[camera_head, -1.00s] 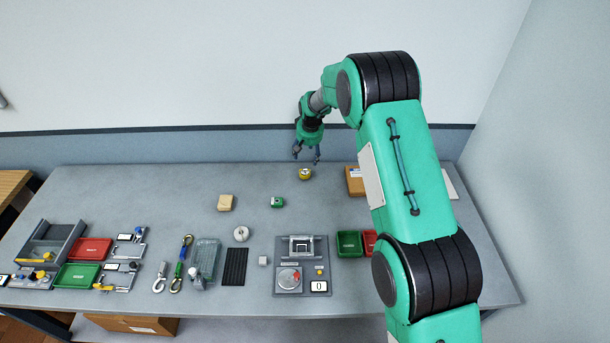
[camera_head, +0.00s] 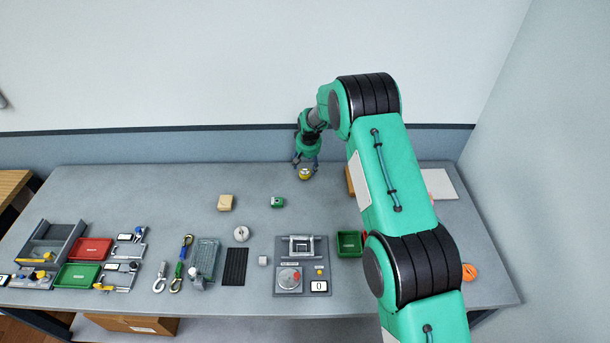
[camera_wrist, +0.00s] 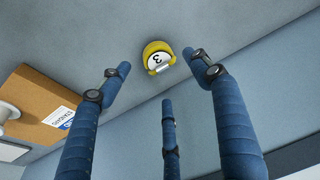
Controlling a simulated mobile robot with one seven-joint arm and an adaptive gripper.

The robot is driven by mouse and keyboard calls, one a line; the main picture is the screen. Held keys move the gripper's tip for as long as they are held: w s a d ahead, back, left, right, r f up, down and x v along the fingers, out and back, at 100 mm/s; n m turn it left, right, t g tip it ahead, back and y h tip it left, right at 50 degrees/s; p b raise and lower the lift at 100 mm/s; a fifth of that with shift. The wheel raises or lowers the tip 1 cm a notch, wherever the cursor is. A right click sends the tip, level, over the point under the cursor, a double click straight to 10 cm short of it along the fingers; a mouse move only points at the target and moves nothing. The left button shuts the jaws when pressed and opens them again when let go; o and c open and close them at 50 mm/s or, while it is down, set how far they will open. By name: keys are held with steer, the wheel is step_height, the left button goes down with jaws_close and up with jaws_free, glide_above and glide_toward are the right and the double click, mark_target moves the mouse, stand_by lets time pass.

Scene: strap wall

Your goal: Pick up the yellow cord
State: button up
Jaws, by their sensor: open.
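A small round yellow item with a white label marked 3, which looks like the yellow cord (camera_head: 305,175), sits on the grey table near its back edge. It also shows in the wrist view (camera_wrist: 151,48), at the upper middle. My gripper (camera_head: 306,165) is right above and around it in the head view. In the wrist view my gripper (camera_wrist: 157,75) has its blue fingers spread, with the yellow item just beyond and between the tips. No finger clearly touches it, and nothing is held.
A cardboard box (camera_wrist: 36,103) stands near the gripper, partly behind my arm in the head view. A beige block (camera_head: 226,202) and a green item (camera_head: 277,202) lie to the left. Trays, hooks and fixtures fill the front. The wall (camera_head: 200,147) is close behind.

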mark_target(305, 172)
steer(key=shift+f, duration=0.1)
steer(key=shift+s+x, duration=0.25)
steer(key=shift+x, duration=2.3)
steer(key=c, duration=1.2)
